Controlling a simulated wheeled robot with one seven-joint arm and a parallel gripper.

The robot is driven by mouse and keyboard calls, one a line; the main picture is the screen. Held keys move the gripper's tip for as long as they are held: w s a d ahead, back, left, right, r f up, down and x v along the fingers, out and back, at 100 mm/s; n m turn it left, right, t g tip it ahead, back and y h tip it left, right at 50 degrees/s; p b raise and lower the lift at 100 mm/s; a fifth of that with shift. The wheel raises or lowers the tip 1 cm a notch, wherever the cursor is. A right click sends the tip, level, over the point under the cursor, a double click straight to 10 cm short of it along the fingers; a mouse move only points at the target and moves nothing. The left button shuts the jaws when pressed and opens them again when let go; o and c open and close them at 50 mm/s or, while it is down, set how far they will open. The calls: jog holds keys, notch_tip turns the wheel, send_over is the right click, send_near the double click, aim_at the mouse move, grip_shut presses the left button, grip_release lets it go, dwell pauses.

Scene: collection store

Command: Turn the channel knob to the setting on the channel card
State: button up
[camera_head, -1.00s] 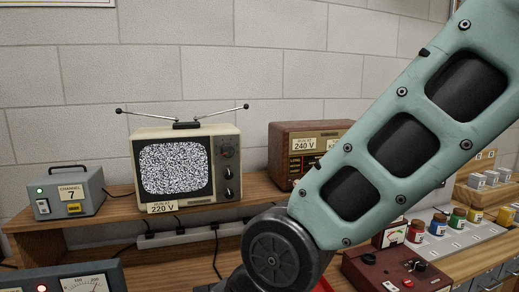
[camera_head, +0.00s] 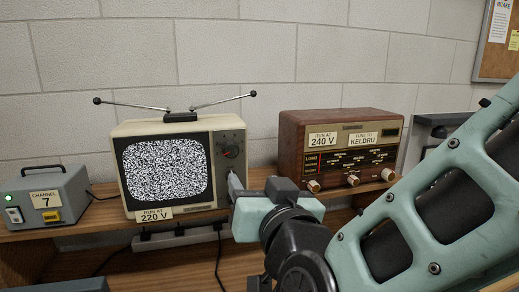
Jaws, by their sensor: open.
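The cream television (camera_head: 191,128) stands on the wooden shelf, its screen full of static. An upper dial (camera_head: 231,152) with a reddish mark shows on its right-hand panel; its setting is too small to read. The channel card (camera_head: 45,199) on a grey box at the left reads "CHANNEL 7". My gripper (camera_head: 235,180) is open in front of the lower part of the television's panel and hides the knobs there. I cannot tell whether it touches a knob or is around one.
A wooden radio (camera_head: 337,143) with cards "240 V" and "KELDRU" stands right of the television, behind my arm. The grey box (camera_head: 79,187) stands left. A "220 V" card (camera_head: 154,215) is at the television's base. Two antenna rods (camera_head: 223,101) spread above it.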

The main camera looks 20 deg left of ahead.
aim_at(232, 150)
jog(key=p+x, duration=0.6)
jog(key=x, duration=0.9)
jog(key=shift+w+p, duration=0.2)
jog(key=shift+p, duration=0.1)
jog(key=shift+x, duration=0.8)
jog(key=shift+f, duration=0.1)
jog(key=shift+c, duration=0.3)
jog(key=c, duration=0.9)
